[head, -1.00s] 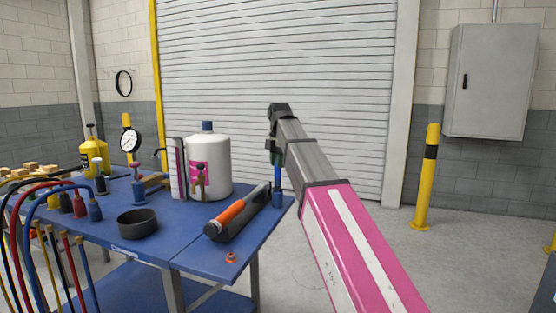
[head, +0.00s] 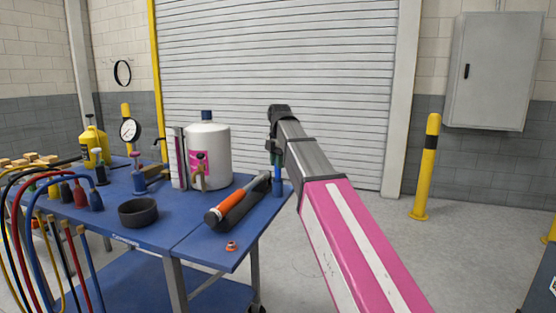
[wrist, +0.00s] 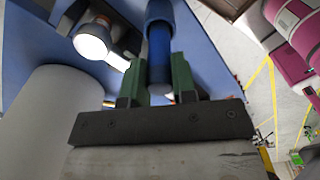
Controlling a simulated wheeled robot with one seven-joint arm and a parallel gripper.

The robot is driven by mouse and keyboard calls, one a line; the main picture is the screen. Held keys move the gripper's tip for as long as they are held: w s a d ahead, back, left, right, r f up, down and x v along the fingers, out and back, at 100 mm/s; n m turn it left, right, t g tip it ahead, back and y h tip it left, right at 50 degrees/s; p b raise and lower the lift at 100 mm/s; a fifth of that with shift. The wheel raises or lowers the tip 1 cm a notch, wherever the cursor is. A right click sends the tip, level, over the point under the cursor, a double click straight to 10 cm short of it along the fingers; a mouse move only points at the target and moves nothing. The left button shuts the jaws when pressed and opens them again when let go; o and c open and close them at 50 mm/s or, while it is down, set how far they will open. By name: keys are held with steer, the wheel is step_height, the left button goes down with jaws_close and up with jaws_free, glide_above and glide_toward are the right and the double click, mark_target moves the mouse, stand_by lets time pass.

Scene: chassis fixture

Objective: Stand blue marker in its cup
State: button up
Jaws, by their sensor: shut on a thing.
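The blue marker (wrist: 159,55) stands upright between the green fingers of my gripper (wrist: 160,82) in the wrist view. My gripper is shut on it. In the head view my gripper (head: 275,158) is above the right edge of the blue table, and a short piece of the marker (head: 278,173) shows below the fingers. The small blue cup (head: 278,189) stands on the table directly under it. The marker's lower end meets the cup and appears to be inside its mouth; how deep it sits is hidden. In the wrist view the cup (wrist: 160,10) is wider than the marker.
The blue table (head: 190,235) also holds an orange-and-black tool (head: 230,210) left of the cup, a white jug (head: 208,150), a dark bowl (head: 138,212) and a small orange ring (head: 231,246). Several cables hang at the left. Floor to the right is open.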

steer(key=shift+f, duration=0.2)
steer(key=o, duration=1)
steer(key=shift+d, duration=0.1)
